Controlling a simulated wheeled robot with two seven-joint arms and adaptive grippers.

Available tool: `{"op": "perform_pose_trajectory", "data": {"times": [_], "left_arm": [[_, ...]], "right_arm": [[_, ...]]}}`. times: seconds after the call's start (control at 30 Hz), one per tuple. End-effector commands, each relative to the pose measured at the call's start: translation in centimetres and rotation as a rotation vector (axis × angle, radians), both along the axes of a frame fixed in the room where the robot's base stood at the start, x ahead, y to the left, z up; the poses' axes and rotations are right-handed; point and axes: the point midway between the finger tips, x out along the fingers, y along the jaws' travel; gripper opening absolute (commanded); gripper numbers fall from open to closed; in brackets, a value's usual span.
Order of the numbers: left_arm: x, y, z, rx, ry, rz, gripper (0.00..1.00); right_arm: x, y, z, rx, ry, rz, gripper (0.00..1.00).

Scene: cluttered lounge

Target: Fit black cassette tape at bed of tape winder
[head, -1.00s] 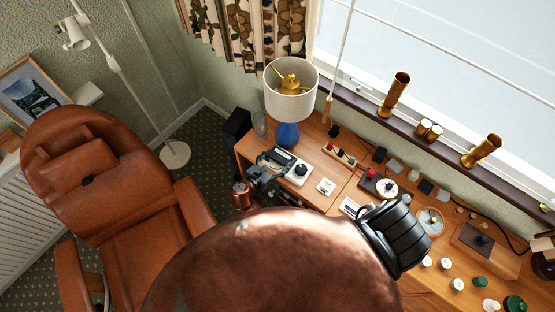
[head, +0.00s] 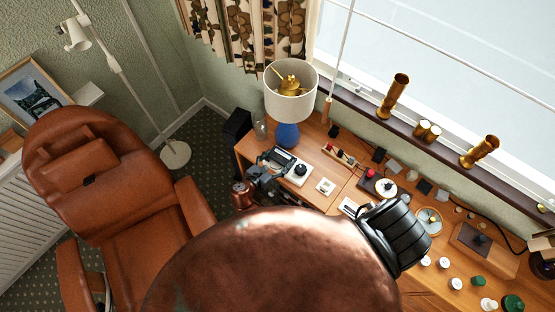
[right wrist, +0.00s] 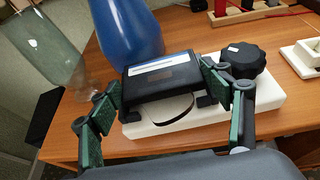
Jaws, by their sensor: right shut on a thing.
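The black cassette tape (right wrist: 163,72) has a pale label and sits at the middle of the right wrist view, over the white tape winder (right wrist: 268,98). The winder has a black knob (right wrist: 243,60) at its right end. My right gripper (right wrist: 162,84) has its green-padded fingers on either side of the cassette and is shut on it. A curved dark line shows just below the cassette; I cannot tell whether the cassette rests in the bed. In the head view my right gripper (head: 264,178) is beside the winder (head: 300,174), near the desk's left end. My left gripper is not in view.
A blue lamp (head: 287,134) and a clear glass vase (right wrist: 45,50) stand close behind the winder. A small white box (head: 326,186) lies to its right. More small objects crowd the desk further right. A brown leather armchair (head: 150,235) stands left of the desk.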

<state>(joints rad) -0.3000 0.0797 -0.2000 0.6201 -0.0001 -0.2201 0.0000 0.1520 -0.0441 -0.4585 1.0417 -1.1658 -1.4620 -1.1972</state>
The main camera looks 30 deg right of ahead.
Motion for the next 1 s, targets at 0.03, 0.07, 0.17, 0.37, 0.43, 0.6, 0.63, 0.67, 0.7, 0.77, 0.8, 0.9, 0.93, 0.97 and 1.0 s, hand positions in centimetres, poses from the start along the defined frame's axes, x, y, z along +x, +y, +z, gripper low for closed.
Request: {"op": "perform_pose_trajectory", "data": {"times": [0.03, 0.07, 0.17, 0.37, 0.43, 0.6, 0.63, 0.67, 0.7, 0.77, 0.8, 0.9, 0.93, 0.97, 1.0], "left_arm": [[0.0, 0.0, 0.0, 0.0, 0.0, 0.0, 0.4], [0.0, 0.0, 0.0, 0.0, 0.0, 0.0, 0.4], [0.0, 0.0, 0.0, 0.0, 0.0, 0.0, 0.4], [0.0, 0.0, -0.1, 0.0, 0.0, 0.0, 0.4], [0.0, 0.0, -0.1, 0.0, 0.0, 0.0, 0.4], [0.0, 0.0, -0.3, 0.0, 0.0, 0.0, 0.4], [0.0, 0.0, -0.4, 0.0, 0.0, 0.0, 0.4], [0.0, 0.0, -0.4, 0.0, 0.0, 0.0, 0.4], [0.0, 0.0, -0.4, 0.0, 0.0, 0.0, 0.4], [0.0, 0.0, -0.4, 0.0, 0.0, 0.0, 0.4], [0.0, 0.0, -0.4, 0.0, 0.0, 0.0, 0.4], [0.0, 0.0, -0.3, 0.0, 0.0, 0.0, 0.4], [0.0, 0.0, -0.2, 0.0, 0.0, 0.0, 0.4], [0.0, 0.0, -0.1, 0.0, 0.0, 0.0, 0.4], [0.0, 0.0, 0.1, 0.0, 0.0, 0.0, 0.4]], "right_arm": [[0.0, 0.0, 0.0, 0.0, 0.0, 0.0, 0.48], [0.0, 0.0, 0.0, 0.0, 0.0, 0.0, 0.48], [0.0, 0.0, 0.0, 0.0, -0.001, 0.0, 0.48], [0.0, 0.0, -0.1, 0.0, 0.0, 0.0, 0.48], [0.0, 0.0, -0.3, 0.0, -0.001, 0.0, 0.48], [0.0, 0.0, -0.7, 0.001, -0.001, 0.001, 0.48], [0.0, 0.0, -0.7, 0.001, -0.001, 0.001, 0.48], [0.0, 0.0, -0.8, 0.001, -0.001, 0.001, 0.48], [0.0, 0.0, -0.9, 0.0, 0.0, 0.001, 0.48], [0.0, 0.0, -1.0, 0.0, 0.0, 0.001, 0.48], [0.0, 0.0, -0.9, 0.001, 0.0, 0.001, 0.48], [0.0, 0.0, -0.8, 0.001, 0.0, 0.0, 0.48], [0.0, 0.0, -0.8, 0.001, 0.0, 0.0, 0.48], [0.0, 0.0, -0.7, 0.001, 0.0, 0.0, 0.48], [0.0, 0.0, -0.6, 0.0, 0.001, 0.0, 0.48]]}}
